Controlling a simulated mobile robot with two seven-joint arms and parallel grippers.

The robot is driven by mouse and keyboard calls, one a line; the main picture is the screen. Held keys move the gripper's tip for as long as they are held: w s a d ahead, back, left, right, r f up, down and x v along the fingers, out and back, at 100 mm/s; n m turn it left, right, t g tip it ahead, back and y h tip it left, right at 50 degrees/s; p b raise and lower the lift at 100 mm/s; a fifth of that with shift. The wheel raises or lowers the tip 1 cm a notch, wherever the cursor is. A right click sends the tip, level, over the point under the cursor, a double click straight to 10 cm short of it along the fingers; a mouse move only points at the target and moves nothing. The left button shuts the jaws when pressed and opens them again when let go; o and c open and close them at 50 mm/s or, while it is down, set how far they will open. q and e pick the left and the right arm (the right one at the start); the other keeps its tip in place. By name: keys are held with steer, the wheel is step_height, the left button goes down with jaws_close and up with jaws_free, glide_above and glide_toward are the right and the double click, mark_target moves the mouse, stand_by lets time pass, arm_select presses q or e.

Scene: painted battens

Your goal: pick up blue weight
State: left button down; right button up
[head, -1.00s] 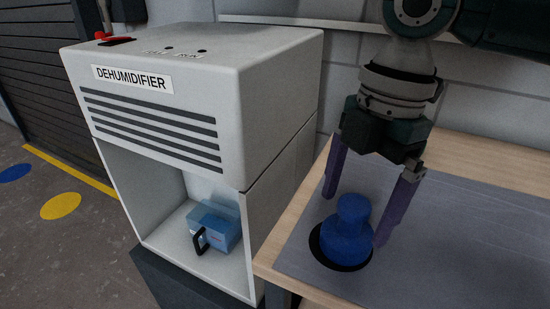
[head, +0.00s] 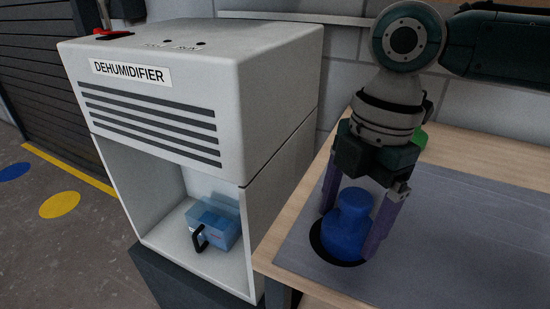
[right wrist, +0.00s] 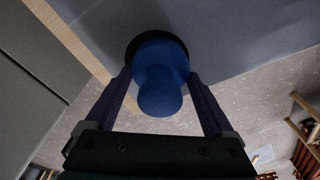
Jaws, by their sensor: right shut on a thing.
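The blue weight (head: 347,230), a stepped round body with a narrower knob on top, is over the black round spot (head: 326,249) on the grey mat. My right gripper (head: 349,234) comes down from above with its purple fingers closed on opposite sides of the weight. In the right wrist view the weight (right wrist: 160,75) is between both fingers, with the dark spot behind it. I cannot tell whether its base is touching the spot or slightly above it. My left gripper is not in view.
The grey mat (head: 450,230) lies on a wooden-edged bench (head: 283,247), clear to the right. A white dehumidifier (head: 200,85) stands left of the bench, with a clear blue, black-handled container (head: 215,222) in its open bay. A wall is behind.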

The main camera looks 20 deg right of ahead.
jaws_close()
steer(key=shift+r, duration=0.1)
